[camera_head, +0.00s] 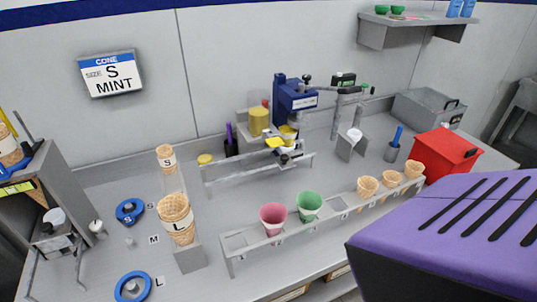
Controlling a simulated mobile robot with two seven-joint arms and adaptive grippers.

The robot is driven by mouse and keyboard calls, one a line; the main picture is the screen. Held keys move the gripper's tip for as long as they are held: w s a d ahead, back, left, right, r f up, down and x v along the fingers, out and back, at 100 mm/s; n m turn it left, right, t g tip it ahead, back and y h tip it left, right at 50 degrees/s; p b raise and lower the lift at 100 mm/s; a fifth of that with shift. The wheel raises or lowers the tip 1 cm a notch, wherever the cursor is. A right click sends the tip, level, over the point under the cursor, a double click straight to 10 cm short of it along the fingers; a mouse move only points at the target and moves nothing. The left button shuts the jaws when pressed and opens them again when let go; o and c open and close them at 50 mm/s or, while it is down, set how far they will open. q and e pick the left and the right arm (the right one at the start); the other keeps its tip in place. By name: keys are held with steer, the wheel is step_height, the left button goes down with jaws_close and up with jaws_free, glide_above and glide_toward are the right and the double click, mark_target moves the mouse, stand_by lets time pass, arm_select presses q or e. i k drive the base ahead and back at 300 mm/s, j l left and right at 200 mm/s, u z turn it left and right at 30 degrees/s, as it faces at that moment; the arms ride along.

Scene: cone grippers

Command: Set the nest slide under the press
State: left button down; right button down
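The press (293,97) is a blue upright unit on the counter near the back wall, with a dark knob on top. A pale rail frame (240,172) runs in front of it. A yellow piece (275,142) sits by the rail at the press's foot, with a small pale and dark part (289,152) beside it. I cannot tell which of these parts is the nest slide, or whether it is directly under the press. Neither of my grippers is in view.
A front rack (250,243) holds pink (273,217) and green (308,205) cups and several cones. Stacked cones (176,218), blue rings (130,211) and a grey dispenser (72,190) are left. A red box (440,155) is right. A large purple block (460,240) hides the lower right.

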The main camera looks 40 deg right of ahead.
mark_target(285, 162)
steer(key=z, duration=0.35)
steer(key=k+z, duration=0.15)
steer(key=z, duration=0.55)
steer(key=k, duration=0.05)
